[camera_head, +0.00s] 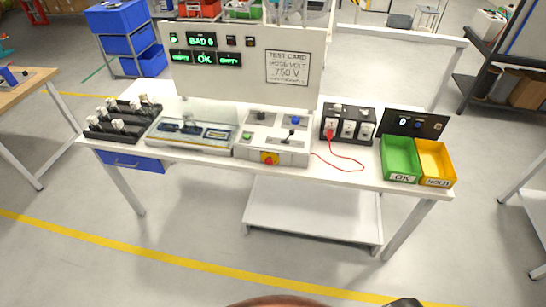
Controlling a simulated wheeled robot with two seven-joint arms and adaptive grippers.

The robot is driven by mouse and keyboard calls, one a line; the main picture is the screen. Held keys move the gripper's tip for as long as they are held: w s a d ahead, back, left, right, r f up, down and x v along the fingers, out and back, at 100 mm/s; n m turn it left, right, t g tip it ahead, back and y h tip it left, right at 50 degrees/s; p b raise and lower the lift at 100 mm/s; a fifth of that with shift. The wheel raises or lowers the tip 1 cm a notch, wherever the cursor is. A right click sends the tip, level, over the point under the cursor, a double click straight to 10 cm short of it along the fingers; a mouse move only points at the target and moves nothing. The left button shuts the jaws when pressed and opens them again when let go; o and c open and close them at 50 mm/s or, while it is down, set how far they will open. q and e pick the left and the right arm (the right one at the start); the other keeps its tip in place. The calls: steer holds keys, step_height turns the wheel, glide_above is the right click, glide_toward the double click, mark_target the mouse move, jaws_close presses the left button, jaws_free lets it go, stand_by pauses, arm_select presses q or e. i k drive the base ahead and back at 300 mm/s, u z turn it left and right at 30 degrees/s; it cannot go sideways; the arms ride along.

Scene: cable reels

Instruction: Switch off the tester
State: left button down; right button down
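The tester (293,157) is a light grey box at the middle of the bench. On it are a green button (247,136), a black lever (289,136), a blue knob (295,121), a dark knob (261,115) and a red button on a yellow base (269,158) at the front. Behind it stands a white panel (245,85) with a lit green lamp (174,39) and green displays reading BAD 0, OK and EMPTY. A test card (288,68) on the panel appears to read 750 V. Neither gripper is in view.
A glass-topped tray (191,147) and a black rack of reels (113,133) stand left. A black socket block (347,110) with a red lead (350,160) is right of the tester. Green (399,147) and yellow (435,153) bins sit at the right end.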

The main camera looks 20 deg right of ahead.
mark_target(291, 132)
steer(key=z, duration=0.65)
steer(key=i, duration=0.8)
